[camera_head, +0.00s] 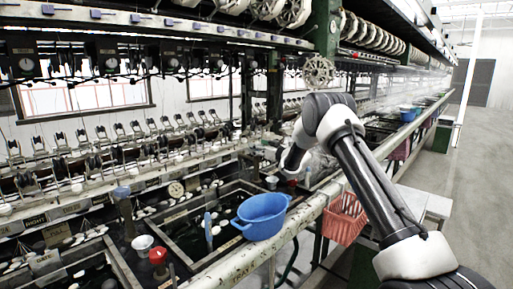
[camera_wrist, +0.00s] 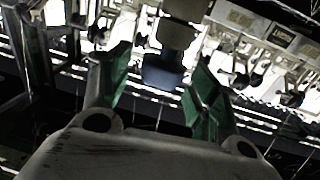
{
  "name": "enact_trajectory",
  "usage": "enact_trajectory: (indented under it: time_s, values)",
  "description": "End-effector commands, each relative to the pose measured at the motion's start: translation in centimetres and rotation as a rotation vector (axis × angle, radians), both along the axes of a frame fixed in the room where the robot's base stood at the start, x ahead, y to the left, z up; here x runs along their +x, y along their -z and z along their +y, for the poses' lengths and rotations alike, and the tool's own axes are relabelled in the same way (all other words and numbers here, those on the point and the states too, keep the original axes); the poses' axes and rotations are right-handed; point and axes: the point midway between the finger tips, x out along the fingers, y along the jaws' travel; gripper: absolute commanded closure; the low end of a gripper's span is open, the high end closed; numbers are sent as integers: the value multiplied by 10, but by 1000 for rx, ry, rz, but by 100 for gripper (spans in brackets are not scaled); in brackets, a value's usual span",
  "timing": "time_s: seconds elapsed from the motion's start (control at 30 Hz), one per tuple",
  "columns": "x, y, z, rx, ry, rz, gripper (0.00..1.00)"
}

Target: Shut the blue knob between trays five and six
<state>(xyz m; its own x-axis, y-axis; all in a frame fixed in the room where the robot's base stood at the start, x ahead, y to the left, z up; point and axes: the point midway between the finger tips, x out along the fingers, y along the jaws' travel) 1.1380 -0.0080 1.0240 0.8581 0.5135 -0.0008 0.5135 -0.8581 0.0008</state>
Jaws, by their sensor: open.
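A dark blue knob (camera_wrist: 163,71) shows in the wrist view, at the end of a pale round post (camera_wrist: 184,24). My gripper (camera_wrist: 160,66) is open, with one green-padded finger on either side of the knob in the picture. I see no clear contact, and the depth between knob and fingers is hard to judge. In the head view my wrist reaches over the basins at the centre, and I cannot make out the fingers or this knob there.
A blue basin (camera_head: 262,215) sits on the bench edge, left of my arm. A red basket (camera_head: 345,218) hangs outside the edge. The aisle floor (camera_head: 470,180) at right is clear.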

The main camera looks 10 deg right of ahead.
Motion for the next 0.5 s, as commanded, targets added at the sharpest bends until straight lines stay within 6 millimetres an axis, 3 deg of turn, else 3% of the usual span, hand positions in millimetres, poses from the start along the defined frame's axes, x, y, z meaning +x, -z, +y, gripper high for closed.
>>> enact_trajectory:
  time_s: [0.13,0.4,0.43,0.5]
  values:
    - [11,0,7,1,-1,1,39]
    - [14,0,8,1,-1,0,39]
    - [13,0,8,1,-1,0,41]
    - [13,0,8,1,-1,0,53]
